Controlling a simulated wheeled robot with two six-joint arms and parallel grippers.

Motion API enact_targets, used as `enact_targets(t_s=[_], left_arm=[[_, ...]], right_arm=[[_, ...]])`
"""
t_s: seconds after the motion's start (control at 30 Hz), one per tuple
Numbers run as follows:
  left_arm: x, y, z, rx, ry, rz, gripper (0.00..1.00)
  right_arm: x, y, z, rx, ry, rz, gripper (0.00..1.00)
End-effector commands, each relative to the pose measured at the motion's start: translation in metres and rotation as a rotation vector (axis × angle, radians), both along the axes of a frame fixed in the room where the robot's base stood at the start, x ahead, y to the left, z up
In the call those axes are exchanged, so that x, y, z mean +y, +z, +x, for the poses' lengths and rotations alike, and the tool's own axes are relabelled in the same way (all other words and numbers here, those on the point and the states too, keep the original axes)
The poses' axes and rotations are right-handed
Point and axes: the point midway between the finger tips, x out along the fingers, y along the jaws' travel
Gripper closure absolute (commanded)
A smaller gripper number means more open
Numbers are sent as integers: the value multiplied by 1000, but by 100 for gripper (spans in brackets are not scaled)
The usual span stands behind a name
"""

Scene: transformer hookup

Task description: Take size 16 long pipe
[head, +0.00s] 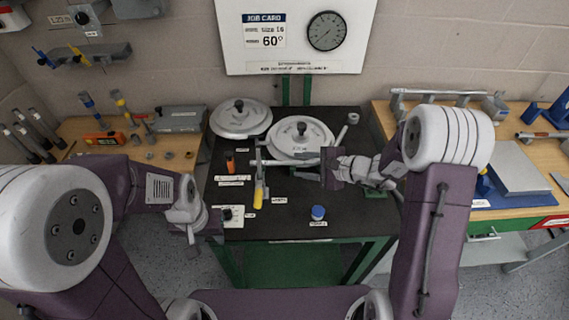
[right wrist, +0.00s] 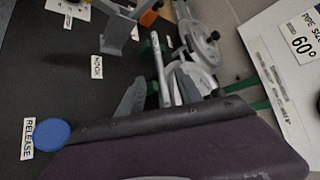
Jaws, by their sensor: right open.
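The job card (head: 265,30) on the wall board reads size 16 and 60°. My right gripper (head: 303,166) is open above the black table, its fingers pointing left. In the right wrist view, a light grey bar (right wrist: 160,68) runs between the two fingers (right wrist: 160,96); I cannot tell whether it touches them or is a pipe. Several upright dark pipes with light ends (head: 35,128) stand at the far left; their sizes are unreadable. A horizontal grey rod (head: 440,93) lies at the back of the right bench. My left gripper (head: 190,232) hangs at the table's left front; its opening is unclear.
Two white round discs with black knobs (head: 240,118) (head: 301,134) sit at the table's back. A yellow-handled lever (head: 258,192) and a blue button (head: 318,212) stand on the black table (head: 285,223). The left bench (head: 125,160) holds tools.

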Motion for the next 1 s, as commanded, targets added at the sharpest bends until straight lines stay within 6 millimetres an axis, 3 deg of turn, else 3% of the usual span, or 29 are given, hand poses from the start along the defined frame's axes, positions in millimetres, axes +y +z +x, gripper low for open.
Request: enact_targets(t_s=[0.2, 0.43, 0.7, 0.93, 1.0], left_arm=[[0, 5, 0, 0, 0, 0, 64], [0, 8, 0, 0, 0, 0, 64], [0, 16, 0, 0, 0, 0, 64], [0, 16, 0, 0, 0, 0, 64], [0, 16, 0, 0, 0, 0, 64]], right_arm=[[23, -15, 15, 4, 5, -2, 58], [31, -22, 22, 4, 4, -2, 58], [58, -46, 46, 4, 6, -3, 58], [60, -48, 47, 4, 3, -3, 58], [60, -48, 47, 4, 3, -3, 75]])
